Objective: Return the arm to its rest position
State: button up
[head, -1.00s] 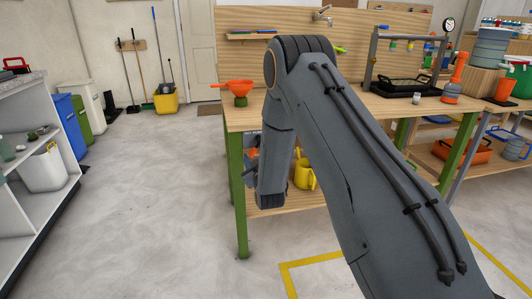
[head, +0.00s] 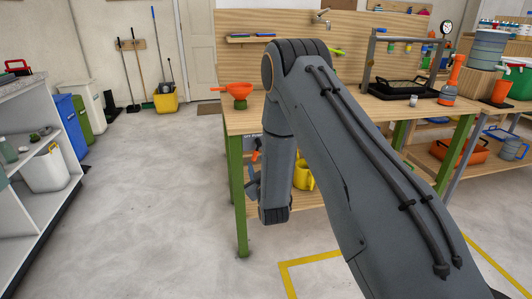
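My grey arm rises from the lower right to an elbow near the top middle of the head view. Its forearm hangs down in front of the workbench's left end. A small dark part of my gripper (head: 252,182) shows at the forearm's left side, near the bench's green leg. The fingertips are mostly hidden behind the forearm, so I cannot tell whether it is open or shut or whether it holds anything.
A wooden workbench (head: 239,121) with green legs stands close behind my forearm. Open floor (head: 150,190) lies to the left.

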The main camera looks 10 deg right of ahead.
jog(key=shift+s, duration=0.7)
